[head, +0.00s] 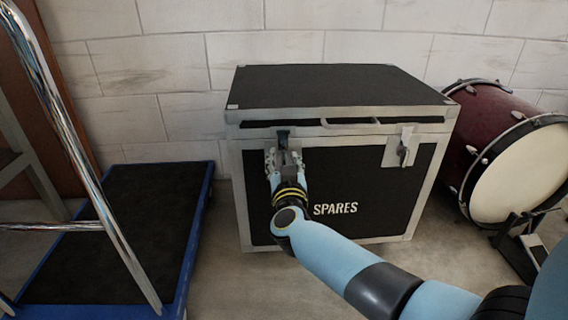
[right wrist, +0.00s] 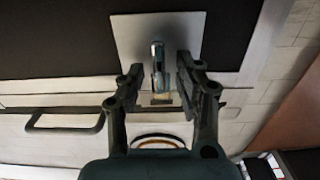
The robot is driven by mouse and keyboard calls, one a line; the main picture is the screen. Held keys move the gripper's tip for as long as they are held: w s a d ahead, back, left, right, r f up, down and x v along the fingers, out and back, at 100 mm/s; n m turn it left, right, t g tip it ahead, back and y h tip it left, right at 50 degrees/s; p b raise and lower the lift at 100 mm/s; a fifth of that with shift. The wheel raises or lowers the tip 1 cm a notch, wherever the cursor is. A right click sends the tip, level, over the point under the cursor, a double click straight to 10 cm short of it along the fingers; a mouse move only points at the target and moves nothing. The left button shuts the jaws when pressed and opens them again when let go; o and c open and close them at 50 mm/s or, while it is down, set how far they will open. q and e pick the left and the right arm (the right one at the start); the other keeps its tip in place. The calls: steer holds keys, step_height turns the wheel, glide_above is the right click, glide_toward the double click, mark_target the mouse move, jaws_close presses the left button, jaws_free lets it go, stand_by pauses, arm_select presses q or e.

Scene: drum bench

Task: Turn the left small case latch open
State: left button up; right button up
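The black SPARES case (head: 325,92) with silver edges stands on the floor against the wall. Its left latch (head: 283,134) is on the front near the lid seam, mostly hidden by my right gripper (head: 284,156). In the right wrist view, the latch shows as a pale plate (right wrist: 188,30) with a narrow metal lever (right wrist: 158,66). My right gripper's fingers (right wrist: 158,78) stand one on each side of the lever, with gaps visible. The gripper is open. The right latch (head: 403,147) is in plain sight. My left gripper is not in view.
A lid handle (head: 350,121) lies between the latches and also shows in the right wrist view (right wrist: 64,125). A drum (head: 510,150) with a pedal (head: 525,245) stands at right. A blue-edged trolley (head: 115,225) with a chrome rail is at left.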

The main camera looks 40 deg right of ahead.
jaws_close()
